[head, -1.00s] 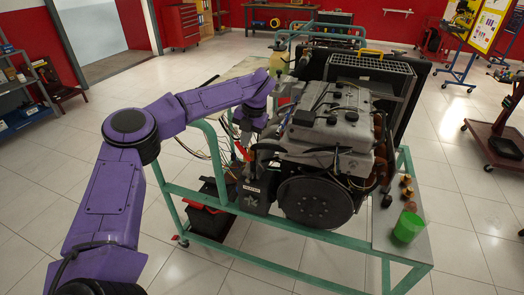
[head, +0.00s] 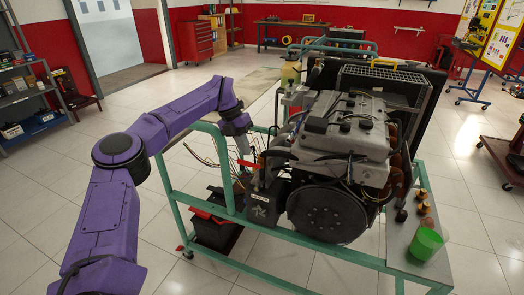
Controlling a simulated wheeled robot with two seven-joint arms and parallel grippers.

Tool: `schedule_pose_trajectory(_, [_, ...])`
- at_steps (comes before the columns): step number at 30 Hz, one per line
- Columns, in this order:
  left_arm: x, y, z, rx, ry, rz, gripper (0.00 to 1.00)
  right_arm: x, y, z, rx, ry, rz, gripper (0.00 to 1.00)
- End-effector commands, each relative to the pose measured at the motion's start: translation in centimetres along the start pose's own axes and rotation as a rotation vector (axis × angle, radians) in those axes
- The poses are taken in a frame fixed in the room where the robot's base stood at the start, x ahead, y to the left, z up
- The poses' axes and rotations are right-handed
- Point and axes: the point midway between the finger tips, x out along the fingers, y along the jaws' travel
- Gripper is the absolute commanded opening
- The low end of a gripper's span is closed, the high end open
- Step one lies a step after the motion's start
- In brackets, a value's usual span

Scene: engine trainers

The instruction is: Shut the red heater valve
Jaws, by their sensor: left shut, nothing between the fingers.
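The engine (head: 345,130) sits in a green metal frame stand (head: 290,248). A small red piece that looks like the heater valve's handle (head: 248,163) shows at the engine's left side. It appears to lie roughly level. My left arm comes in from the left, and my left gripper (head: 243,150) points down just above the red handle. The gripper is shut and holds nothing. I cannot tell whether its tips touch the handle. The valve body is too small to make out. My right gripper is not in view.
Loose wires (head: 203,150) hang left of the gripper. A black battery with red parts (head: 215,228) sits low in the stand. A green cup (head: 426,243) and several small brass-coloured parts (head: 424,208) stand on the right shelf.

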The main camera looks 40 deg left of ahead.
Motion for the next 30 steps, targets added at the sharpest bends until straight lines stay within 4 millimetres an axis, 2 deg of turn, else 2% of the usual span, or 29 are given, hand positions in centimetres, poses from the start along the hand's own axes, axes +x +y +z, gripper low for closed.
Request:
schedule_pose_trajectory(7, [1.1, -0.7, 0.0, 0.000, 0.000, 0.002, 0.00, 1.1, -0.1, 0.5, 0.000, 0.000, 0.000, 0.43])
schedule_pose_trajectory(17, [0.8, -0.9, 0.0, -0.001, 0.000, 0.002, 0.00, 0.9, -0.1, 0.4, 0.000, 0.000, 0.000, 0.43])
schedule_pose_trajectory(20, [-0.3, -1.3, 0.0, -0.001, -0.001, 0.002, 0.00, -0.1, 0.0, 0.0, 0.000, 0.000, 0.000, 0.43])
schedule_pose_trajectory(25, [-4.4, -2.5, 0.0, -0.004, -0.003, 0.002, 0.00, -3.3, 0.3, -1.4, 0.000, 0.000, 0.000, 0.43])
schedule_pose_trajectory(26, [-4.1, -1.6, 0.1, -0.008, -0.005, 0.002, 0.00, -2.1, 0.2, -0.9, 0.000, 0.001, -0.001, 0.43])
schedule_pose_trajectory(27, [-4.9, -1.2, 0.1, -0.008, -0.006, 0.002, 0.00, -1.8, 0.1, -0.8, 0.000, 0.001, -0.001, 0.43])
schedule_pose_trajectory(30, [-7.2, -0.3, 0.1, -0.008, -0.005, 0.003, 0.00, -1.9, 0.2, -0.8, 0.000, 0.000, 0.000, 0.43])
